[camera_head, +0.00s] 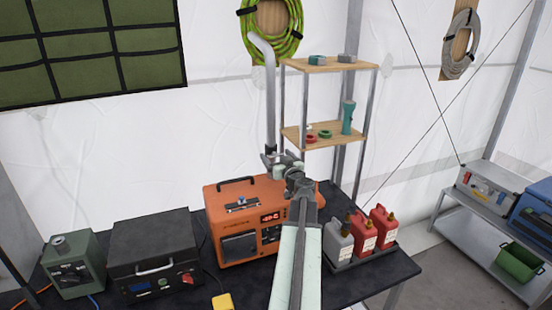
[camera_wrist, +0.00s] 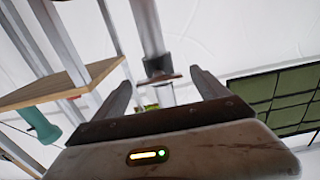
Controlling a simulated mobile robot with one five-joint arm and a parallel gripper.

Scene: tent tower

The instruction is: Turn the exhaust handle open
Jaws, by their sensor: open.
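The grey exhaust pipe (camera_head: 270,105) rises behind the orange heater-like box (camera_head: 232,205) and bends over at its top. In the wrist view the pipe (camera_wrist: 151,30) runs down to a dark collar (camera_wrist: 157,64) with a thin brownish flange below it. My gripper (camera_head: 273,157) is close in front of the pipe's lower part. In the wrist view its two fingers (camera_wrist: 163,92) are apart, and the pipe shows beyond and between them. No grip on anything shows. I cannot clearly make out the exhaust handle; my gripper covers part of that area.
A shelf rack (camera_head: 308,134) with a teal flashlight (camera_head: 348,118) stands just right of the pipe. Red jerrycans (camera_head: 382,226) and a grey one stand at the table's right. A black case (camera_head: 153,260) and a green box (camera_head: 72,268) stand left. White tent wall lies behind.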

